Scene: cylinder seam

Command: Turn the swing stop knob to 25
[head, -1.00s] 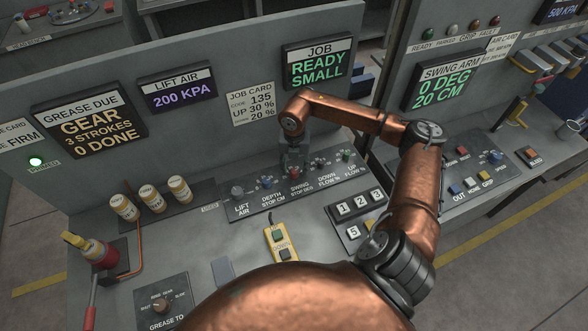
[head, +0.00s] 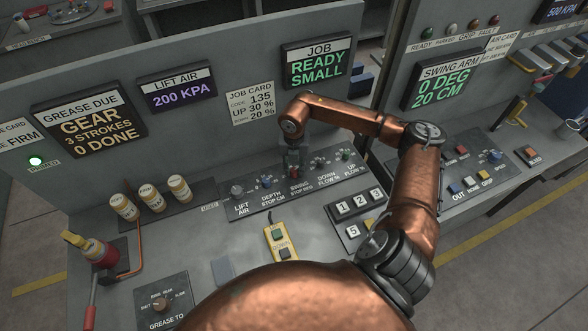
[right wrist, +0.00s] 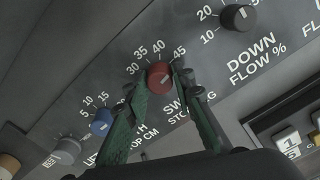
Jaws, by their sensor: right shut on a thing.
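The swing stop knob is the red knob (right wrist: 159,76) in the right wrist view, with marks 30, 35, 40 and 45 showing around it. Lower marks are hidden, and I cannot tell where its pointer stands. In the head view the knob (head: 294,174) is mostly hidden under my right gripper (head: 293,167), above the label "SWING STOP DEG". In the right wrist view the green fingers of the right gripper (right wrist: 160,84) lie on both sides of the knob, shut on it. My left gripper is not in view.
The blue depth stop knob (right wrist: 102,122) and the black down flow knob (right wrist: 238,17) flank it on the same panel. A yellow pendant (head: 281,242) and a white-key keypad (head: 358,205) lie in front. The swing arm display (head: 444,82) reads 0 DEG, 20 CM.

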